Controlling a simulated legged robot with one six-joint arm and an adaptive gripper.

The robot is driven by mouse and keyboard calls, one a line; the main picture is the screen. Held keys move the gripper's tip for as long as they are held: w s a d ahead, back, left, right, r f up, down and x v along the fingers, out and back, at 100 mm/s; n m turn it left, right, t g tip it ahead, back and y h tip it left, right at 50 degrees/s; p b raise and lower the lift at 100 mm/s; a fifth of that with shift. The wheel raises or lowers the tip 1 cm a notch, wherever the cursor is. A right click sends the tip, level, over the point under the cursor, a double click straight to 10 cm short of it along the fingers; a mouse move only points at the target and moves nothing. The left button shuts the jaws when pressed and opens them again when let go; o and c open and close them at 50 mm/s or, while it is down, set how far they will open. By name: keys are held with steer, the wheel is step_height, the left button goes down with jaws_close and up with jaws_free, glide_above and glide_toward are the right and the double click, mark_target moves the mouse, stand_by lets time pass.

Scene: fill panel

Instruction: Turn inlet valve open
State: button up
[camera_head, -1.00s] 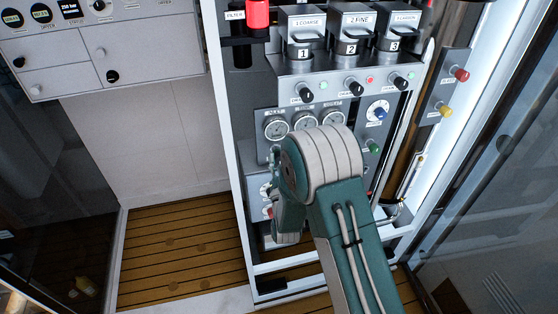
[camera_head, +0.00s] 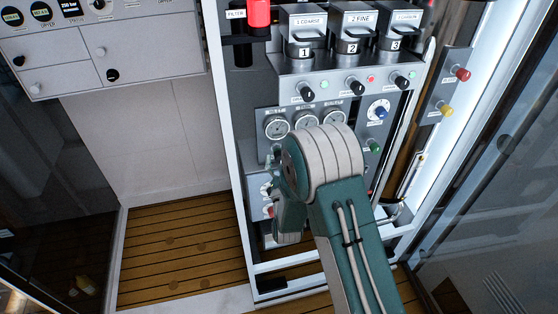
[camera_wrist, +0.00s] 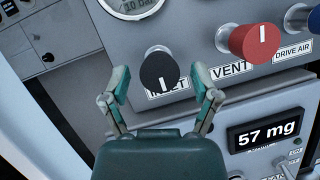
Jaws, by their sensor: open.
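The inlet valve is a black round knob (camera_wrist: 160,72) with a white mark near its lower edge. It sits on the grey panel above a partly covered "INLET" label. My gripper (camera_wrist: 160,88) is open in the wrist view, with one green finger on each side of the knob. The fingertips are near the knob; I cannot tell whether they touch it. In the head view my arm hides the inlet knob and most of my gripper.
A red "VENT" knob (camera_wrist: 254,42) is to the right, near a "DRIVE AIR" label. A display (camera_wrist: 264,134) reading 57 mg is below it. A gauge (camera_wrist: 132,8) is above the inlet knob. In the head view, white frame posts (camera_head: 232,150) flank the panel.

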steer(key=a+v, duration=0.1)
steer(key=v, duration=0.6)
steer(key=shift+s+d+f, duration=0.2)
steer(key=shift+d, duration=0.3)
